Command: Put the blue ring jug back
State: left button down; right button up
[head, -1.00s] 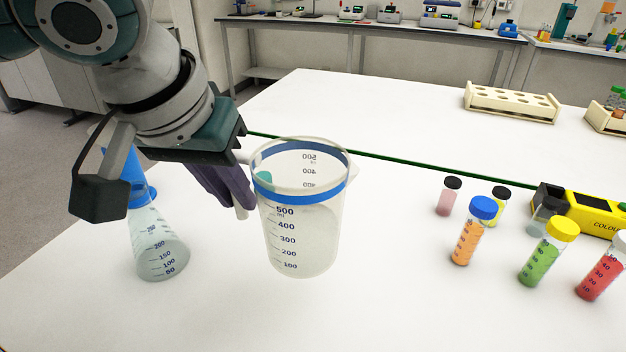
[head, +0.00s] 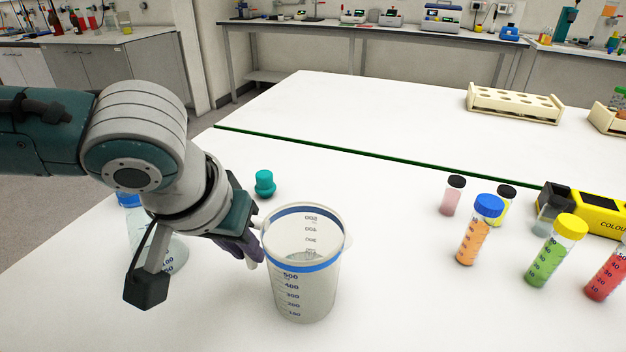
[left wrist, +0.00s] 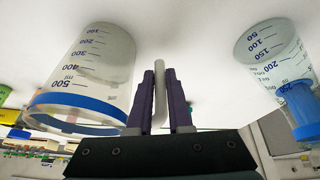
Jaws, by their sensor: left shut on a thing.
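The blue ring jug (head: 305,290) is a clear beaker-like jug with a blue band below its rim and a printed scale. It is upright over the near part of the white table; I cannot tell if its base touches. My left gripper (head: 252,252) is at its left side, shut on its pale upright handle. In the left wrist view the handle stands between the purple fingers (left wrist: 160,100), with the jug body (left wrist: 88,70) left of them, upside down in the picture. My right gripper is not in view.
A conical flask with a blue top (head: 170,250) stands left, partly behind my arm. A teal stopper (head: 264,185) is behind the jug. Several capped vials, including an orange one (head: 478,235), and a yellow device (head: 590,210) are right. A rack (head: 515,105) stands farther back.

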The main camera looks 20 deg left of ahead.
pick_arm(q)
jog(key=c, duration=0.8)
grip_release()
jog(key=shift+c, duration=0.2)
jog(key=shift+r, duration=0.3)
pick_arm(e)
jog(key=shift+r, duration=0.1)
pick_arm(q)
jog(key=p+v, duration=0.3)
jog(key=v, duration=0.8)
jog(key=s+d+m+h, duration=0.3)
jog(key=s+d+m, duration=0.15)
jog(key=d, duration=0.55)
jog(key=s+a+f+y, duration=0.1)
jog(key=s+a+f, duration=0.1)
jog(key=s+a, duration=0.2)
jog(key=s+a+f+n+g+y, duration=0.1)
jog(key=s+a+f, duration=0.2)
jog(key=s+a, duration=0.2)
jog(key=shift+s+a+f+y, duration=0.2)
jog(key=shift+s+f+y, duration=0.15)
jog(key=shift+s, duration=0.55)
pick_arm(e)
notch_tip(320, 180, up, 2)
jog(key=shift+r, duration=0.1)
